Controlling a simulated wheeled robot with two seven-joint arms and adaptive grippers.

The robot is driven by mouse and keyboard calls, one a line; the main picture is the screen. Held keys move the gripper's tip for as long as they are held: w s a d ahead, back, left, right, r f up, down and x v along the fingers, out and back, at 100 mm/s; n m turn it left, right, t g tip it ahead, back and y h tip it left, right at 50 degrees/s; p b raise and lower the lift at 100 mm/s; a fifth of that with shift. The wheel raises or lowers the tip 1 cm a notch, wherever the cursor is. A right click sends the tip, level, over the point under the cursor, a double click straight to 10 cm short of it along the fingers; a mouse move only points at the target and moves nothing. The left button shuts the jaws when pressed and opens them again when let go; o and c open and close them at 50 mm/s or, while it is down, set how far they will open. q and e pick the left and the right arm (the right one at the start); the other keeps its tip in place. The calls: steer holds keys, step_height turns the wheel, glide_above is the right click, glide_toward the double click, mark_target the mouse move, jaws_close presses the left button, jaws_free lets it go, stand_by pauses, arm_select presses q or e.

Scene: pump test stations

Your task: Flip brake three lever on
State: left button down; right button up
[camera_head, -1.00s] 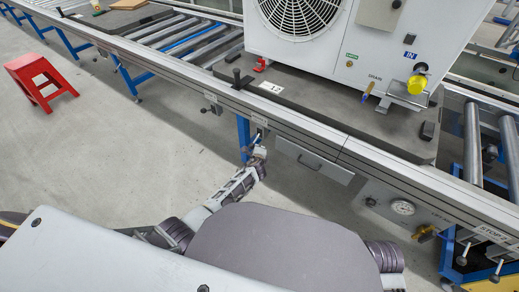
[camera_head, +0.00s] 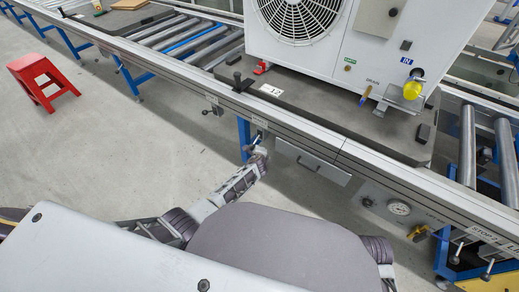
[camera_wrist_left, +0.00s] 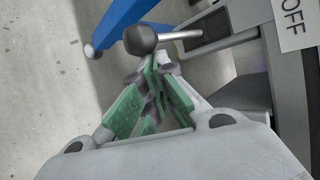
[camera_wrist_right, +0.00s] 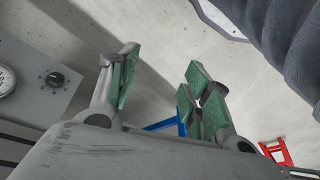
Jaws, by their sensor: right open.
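A lever with a black ball knob (camera_wrist_left: 140,40) and a short metal rod shows in the left wrist view, its rod running right into a slotted grey bracket. A label reading OFF (camera_wrist_left: 292,20) is beside it. My left gripper (camera_wrist_left: 153,68) has its green-padded fingers together at the tips, with the knob just beyond them; I cannot tell whether they touch it. In the head view my left gripper (camera_head: 258,152) is under the conveyor's front rail, near the blue leg. My right gripper (camera_wrist_right: 158,80) is open and empty over the floor in the right wrist view; the head view does not show it.
The conveyor's front rail (camera_head: 300,140) crosses the head view. A white fan unit (camera_head: 345,50) stands on a dark pallet on it. Another lever (camera_head: 212,109) is farther left on the rail. A gauge (camera_head: 400,208) is at right. A red stool (camera_head: 42,82) stands on open floor.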

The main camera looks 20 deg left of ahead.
arm_select(q)
steer(key=shift+s+a+r+m+g+y+p, duration=0.2)
steer(key=shift+r+g+p, duration=0.85)
steer(key=shift+p, duration=1.4)
steer(key=shift+w+d+r+m+g+y+p, duration=0.1)
steer(key=shift+r+m+g+p, duration=0.45)
steer(key=shift+r+p, duration=1.35)
arm_select(e)
steer(key=s+d+f, duration=0.1)
steer(key=d+f, duration=0.1)
steer(key=f, duration=0.6)
steer(key=s+d+f+h+p, duration=0.1)
steer(key=d+f, duration=0.1)
steer(key=f, duration=0.6)
steer(key=shift+s+d+g, duration=0.3)
steer(key=shift+d, duration=0.05)
arm_select(q)
steer(key=shift+f+n, duration=0.25)
steer(key=shift+f, duration=0.3)
arm_select(e)
steer(key=shift+f, duration=0.1)
arm_select(q)
steer(key=shift+s+r, duration=0.3)
steer(key=v, duration=1.1)
steer(key=shift+w+r, duration=0.15)
